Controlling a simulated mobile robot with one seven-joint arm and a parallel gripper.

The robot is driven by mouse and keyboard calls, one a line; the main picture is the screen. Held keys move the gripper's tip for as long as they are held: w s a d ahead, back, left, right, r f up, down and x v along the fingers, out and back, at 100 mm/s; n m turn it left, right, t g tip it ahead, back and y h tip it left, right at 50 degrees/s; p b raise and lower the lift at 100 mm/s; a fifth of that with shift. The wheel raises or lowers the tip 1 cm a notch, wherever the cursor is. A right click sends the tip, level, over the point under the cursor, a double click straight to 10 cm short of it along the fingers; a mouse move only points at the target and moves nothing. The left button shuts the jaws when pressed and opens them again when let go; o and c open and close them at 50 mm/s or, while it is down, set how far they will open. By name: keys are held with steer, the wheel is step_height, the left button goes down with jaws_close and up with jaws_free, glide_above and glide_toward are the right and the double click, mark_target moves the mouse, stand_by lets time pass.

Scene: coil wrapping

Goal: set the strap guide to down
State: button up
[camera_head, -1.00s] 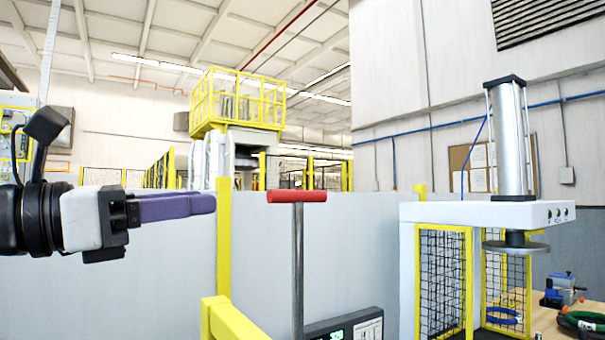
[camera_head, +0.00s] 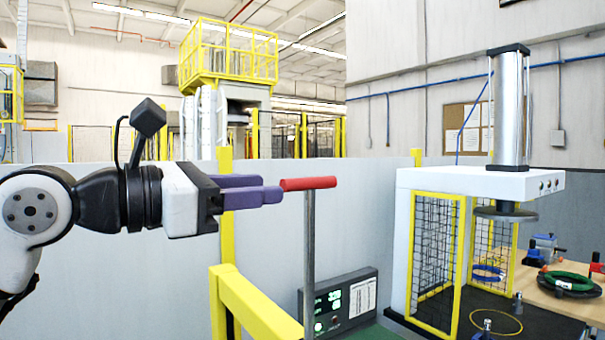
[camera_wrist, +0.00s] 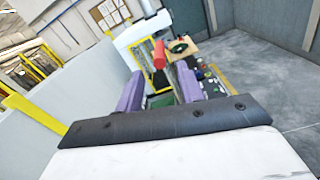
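A grey upright post with a red crossbar handle (camera_head: 308,184) stands in the middle of the head view; it looks like the lever for the strap guide, though no label shows this. The handle is up and the crossbar is about level. My gripper (camera_head: 273,187) points at the handle's left end, with its purple fingertips very close to it. In the wrist view my gripper (camera_wrist: 158,82) is open, its fingers apart, and the red handle (camera_wrist: 159,57) shows ahead between them. I cannot tell whether the fingertips touch it.
A yellow rail (camera_head: 250,306) runs left of the post. A control box (camera_head: 345,301) with a green display sits behind it. At the right stands a white press (camera_head: 480,181) with yellow mesh guards. A wooden table (camera_head: 545,297) holds a green ring and tools.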

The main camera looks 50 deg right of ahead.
mark_target(302, 185)
steer(key=p+x, duration=0.2)
steer(key=x, duration=0.5)
steer(key=shift+d, duration=0.3)
steer(key=shift+c, duration=0.5)
jaws_close()
